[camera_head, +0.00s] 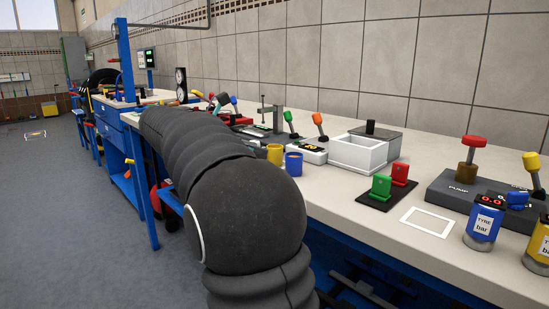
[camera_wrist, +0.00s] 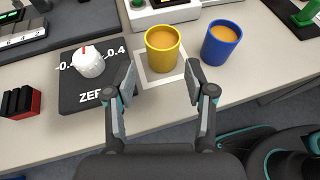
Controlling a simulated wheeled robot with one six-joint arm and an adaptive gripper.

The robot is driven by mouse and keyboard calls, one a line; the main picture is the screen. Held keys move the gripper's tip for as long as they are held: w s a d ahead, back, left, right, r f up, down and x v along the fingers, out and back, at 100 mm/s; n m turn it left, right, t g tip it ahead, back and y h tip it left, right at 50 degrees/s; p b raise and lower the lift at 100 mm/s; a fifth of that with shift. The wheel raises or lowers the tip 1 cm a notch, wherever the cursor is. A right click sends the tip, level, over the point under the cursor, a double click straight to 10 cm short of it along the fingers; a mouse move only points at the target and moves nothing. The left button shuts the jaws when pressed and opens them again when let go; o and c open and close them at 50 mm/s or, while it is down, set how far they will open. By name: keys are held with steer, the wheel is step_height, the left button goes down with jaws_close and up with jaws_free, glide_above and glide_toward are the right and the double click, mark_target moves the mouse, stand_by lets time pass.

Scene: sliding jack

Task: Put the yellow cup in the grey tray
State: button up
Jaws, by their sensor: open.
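The yellow cup (camera_wrist: 162,48) stands upright in the wrist view, filled with something orange-brown, on a white square outline on the bench. My gripper (camera_wrist: 161,82) is open and empty, its fingertips spread on the near side of the cup, with no contact that I can make out. In the head view the yellow cup (camera_head: 275,154) shows beside my arm, which hides my gripper. A dark block shows at the grey tray.
A blue cup (camera_wrist: 221,42) stands close right of the yellow cup. Left of it is a dark ZERO panel (camera_wrist: 85,98) with a white knob (camera_wrist: 89,62). A dark plate with green and red blocks (camera_head: 388,188) lies in front of the white box.

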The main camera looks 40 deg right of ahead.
steer(key=shift+s+b+x, duration=0.2)
steer(key=shift+b+x, duration=0.1)
steer(key=shift+x, duration=2.8)
steer(key=shift+a+f, duration=0.1)
jaws_close()
